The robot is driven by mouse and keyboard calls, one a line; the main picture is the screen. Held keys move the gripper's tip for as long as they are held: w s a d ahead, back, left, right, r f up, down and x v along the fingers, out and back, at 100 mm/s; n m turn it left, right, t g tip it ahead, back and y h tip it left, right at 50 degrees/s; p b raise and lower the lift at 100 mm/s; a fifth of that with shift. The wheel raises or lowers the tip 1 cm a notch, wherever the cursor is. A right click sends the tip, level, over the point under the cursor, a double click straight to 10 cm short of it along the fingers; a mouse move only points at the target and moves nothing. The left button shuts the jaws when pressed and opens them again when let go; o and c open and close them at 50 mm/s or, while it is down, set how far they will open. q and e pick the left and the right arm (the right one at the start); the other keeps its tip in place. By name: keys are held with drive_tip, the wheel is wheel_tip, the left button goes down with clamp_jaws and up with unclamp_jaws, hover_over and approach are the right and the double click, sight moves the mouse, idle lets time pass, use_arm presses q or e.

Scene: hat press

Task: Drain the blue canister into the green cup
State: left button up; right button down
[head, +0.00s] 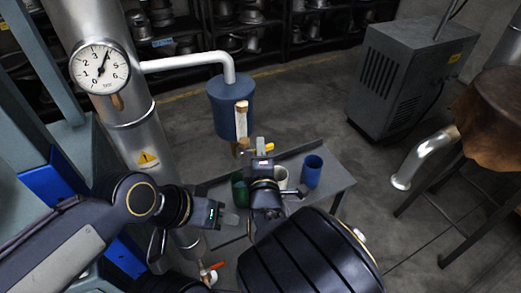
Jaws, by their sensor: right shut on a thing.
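The blue canister (224,108) hangs from a white pipe, with a pale sight strip on its front. A small tap with a yellow handle (269,147) is at its underside. My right gripper (261,145) is at this handle and shut on it; the fingers hide part of the tap. The green cup (238,186) stands on a small grey table below the canister, partly hidden by my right wrist. Its inside is not clear, and no stream is visible. My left gripper (231,219) is low, in front of the table; its finger gap cannot be made out.
A white cup (281,176) and a blue cup (312,170) stand on the grey table (340,182), right of the green cup. A pressure gauge (101,67) sits on a thick metal pipe at left. A grey cabinet (405,85) stands behind right.

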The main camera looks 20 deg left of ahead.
drive_tip(key=c, duration=1.4)
unclamp_jaws()
drive_tip(key=shift+o, duration=0.2)
drive_tip(key=v, duration=0.7)
drive_tip(key=shift+s+d+b, duration=0.2)
drive_tip(key=shift+s+b, duration=0.1)
drive_tip(key=shift+s, duration=0.05)
